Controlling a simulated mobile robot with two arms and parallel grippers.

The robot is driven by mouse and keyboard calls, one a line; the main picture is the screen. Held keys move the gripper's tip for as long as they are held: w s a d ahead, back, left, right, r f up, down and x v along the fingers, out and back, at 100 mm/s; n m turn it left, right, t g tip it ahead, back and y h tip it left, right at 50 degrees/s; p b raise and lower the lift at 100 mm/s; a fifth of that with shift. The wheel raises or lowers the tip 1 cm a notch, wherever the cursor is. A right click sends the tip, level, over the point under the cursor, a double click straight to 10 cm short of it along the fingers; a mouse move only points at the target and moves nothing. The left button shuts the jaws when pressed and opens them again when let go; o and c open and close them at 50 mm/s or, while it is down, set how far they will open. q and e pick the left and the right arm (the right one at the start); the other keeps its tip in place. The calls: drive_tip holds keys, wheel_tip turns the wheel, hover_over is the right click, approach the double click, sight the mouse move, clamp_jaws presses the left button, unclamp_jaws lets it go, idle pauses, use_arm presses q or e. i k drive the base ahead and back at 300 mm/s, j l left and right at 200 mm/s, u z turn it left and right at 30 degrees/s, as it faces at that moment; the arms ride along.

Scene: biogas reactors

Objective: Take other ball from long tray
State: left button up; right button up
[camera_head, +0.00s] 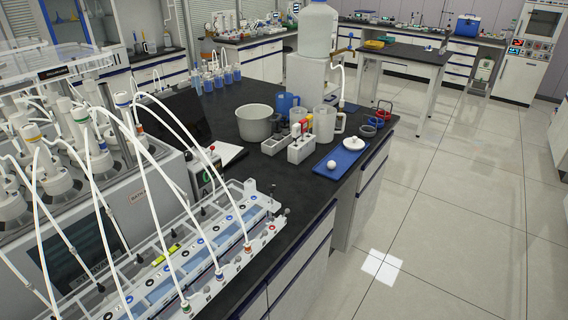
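A small white ball (331,164) rests on a blue, long tray (347,161) near the right edge of the dark bench. A round white lid-like piece (353,143) lies at the tray's far end. I see only this one ball on the tray. Neither of my grippers shows in the head view.
Beakers (323,125), a grey pot (254,122) and a blue jug (287,103) stand behind the tray. A reactor unit (70,200) with tubes fills the left. The tiled floor (450,220) at right is clear.

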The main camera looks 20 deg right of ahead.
sight(331, 164)
drive_tip(key=i+l+u, duration=0.1)
drive_tip(key=l, duration=0.3)
drive_tip(key=i+l, duration=0.15)
drive_tip(key=l, duration=0.25)
drive_tip(key=i+l+u, duration=0.15)
drive_tip(key=l, duration=0.25)
drive_tip(key=i+l+u, duration=0.1)
drive_tip(key=l, duration=0.3)
drive_tip(key=i+l, duration=0.1)
drive_tip(key=l, duration=0.35)
drive_tip(key=u, duration=0.05)
